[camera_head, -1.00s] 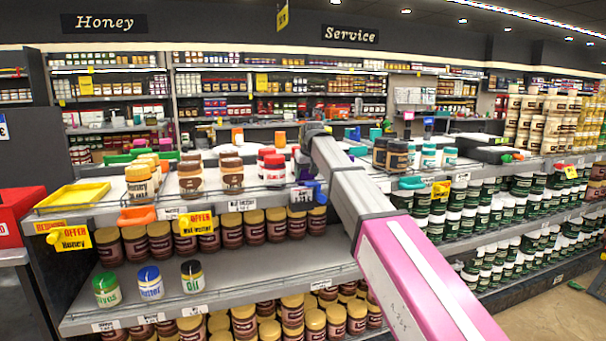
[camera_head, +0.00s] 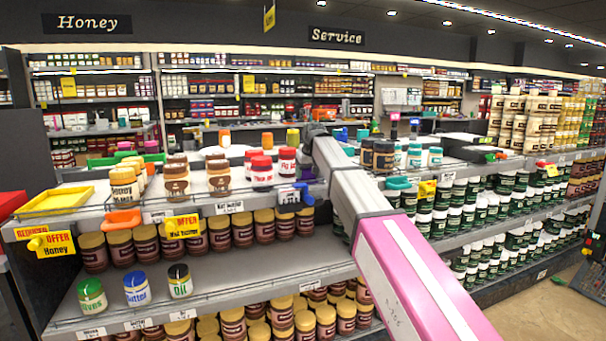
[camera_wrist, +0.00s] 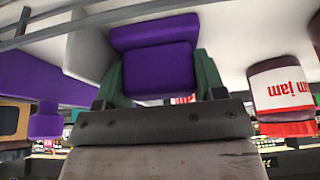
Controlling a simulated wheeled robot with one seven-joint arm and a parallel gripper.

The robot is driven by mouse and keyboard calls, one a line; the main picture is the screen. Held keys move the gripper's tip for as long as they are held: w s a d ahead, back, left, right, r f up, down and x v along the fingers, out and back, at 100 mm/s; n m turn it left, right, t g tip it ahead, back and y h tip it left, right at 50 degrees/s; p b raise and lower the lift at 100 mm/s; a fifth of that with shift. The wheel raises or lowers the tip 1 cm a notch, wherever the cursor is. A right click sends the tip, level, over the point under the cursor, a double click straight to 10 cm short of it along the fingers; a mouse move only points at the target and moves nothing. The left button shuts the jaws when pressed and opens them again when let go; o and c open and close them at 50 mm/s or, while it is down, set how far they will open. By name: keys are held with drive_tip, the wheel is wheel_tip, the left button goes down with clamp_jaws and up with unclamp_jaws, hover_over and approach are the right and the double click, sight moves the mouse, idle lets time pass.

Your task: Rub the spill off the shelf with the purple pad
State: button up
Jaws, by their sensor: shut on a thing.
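The purple pad (camera_wrist: 158,68) is in the wrist view, between the two greenish fingers of my gripper (camera_wrist: 160,80). My gripper is shut on it. The pad's far side lies against or just over a pale surface of the shelf (camera_wrist: 225,35); I cannot tell whether they touch. In the head view my arm reaches to the upper shelf (camera_head: 240,198), and my gripper and the pad are not clearly seen behind it. I cannot make out the spill in either view; the pad or arm may hide it.
A jam jar (camera_wrist: 280,90) stands close beside my gripper in the wrist view. Red-lidded jars (camera_head: 262,172) and brown jars (camera_head: 383,157) stand near my arm. A yellow tray (camera_head: 58,199) is at the left. The lower shelf (camera_head: 225,275) has bare room right of three small jars.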

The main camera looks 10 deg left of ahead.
drive_tip(key=shift+w+d, duration=0.1)
drive_tip(key=shift+d, duration=0.1)
drive_tip(key=shift+s+a+r, duration=0.1)
drive_tip(key=shift+s+a, duration=0.3)
drive_tip(key=shift+a, duration=0.2)
drive_tip(key=shift+s+a+r, duration=0.1)
drive_tip(key=shift+s+a, duration=0.25)
drive_tip(key=shift+a, duration=0.25)
drive_tip(key=shift+s+a+f, duration=0.15)
drive_tip(key=shift+s+a, duration=0.3)
drive_tip(key=shift+a, duration=0.25)
drive_tip(key=shift+s+a+f, duration=0.1)
drive_tip(key=shift+s+a, duration=0.3)
drive_tip(key=shift+a, duration=0.3)
drive_tip(key=shift+s+a+r, duration=0.1)
drive_tip(key=shift+s+a, duration=0.3)
drive_tip(key=shift+a, duration=0.2)
drive_tip(key=shift+s+a, duration=0.35)
drive_tip(key=shift+a, duration=0.25)
wheel_tip(320, 180, up, 6)
drive_tip(key=shift+r, duration=0.1)
